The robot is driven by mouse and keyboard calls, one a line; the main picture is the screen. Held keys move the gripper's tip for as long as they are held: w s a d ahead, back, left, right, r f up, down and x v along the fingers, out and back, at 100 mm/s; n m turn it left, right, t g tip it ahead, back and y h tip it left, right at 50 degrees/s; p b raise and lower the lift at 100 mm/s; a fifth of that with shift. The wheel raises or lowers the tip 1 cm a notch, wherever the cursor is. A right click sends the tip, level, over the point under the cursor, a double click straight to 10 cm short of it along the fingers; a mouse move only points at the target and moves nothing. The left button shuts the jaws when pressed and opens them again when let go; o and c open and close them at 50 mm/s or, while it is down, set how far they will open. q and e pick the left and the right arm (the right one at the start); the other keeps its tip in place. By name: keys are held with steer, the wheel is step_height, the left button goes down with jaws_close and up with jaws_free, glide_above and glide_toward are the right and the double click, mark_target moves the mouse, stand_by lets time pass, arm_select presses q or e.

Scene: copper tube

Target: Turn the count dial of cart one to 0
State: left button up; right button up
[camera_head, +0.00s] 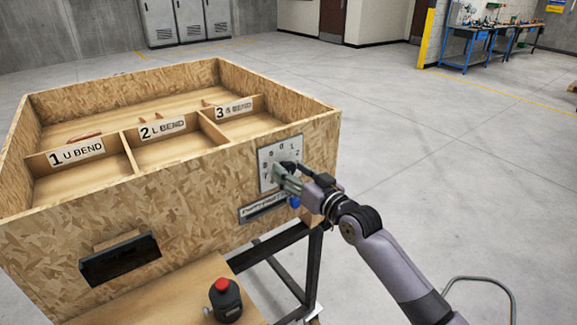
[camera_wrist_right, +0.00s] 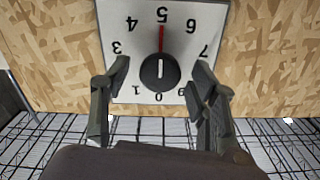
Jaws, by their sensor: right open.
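The count dial is a white plate (camera_head: 266,158) with black digits around its edge, on the front of the chipboard box (camera_head: 180,200) near its right corner. In the right wrist view the plate (camera_wrist_right: 133,14) appears upside down. Its round black knob (camera_wrist_right: 160,72) has a white line, and a red pointer runs from it to the 5. My right gripper (camera_head: 283,172) is in front of the dial and hides part of it. In the wrist view its open fingers (camera_wrist_right: 159,70) are on either side of the knob, apart from it. My left gripper is not in view.
The box has compartments labelled 1 U BEND (camera_head: 76,152), 2 L BEND (camera_head: 162,128) and 3 S BEND (camera_head: 233,109). A label strip (camera_head: 262,208) is below the dial. Open floor is to the right.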

steer(key=shift+x, duration=0.85)
steer(key=shift+c, duration=0.5)
steer(key=c, duration=1.1)
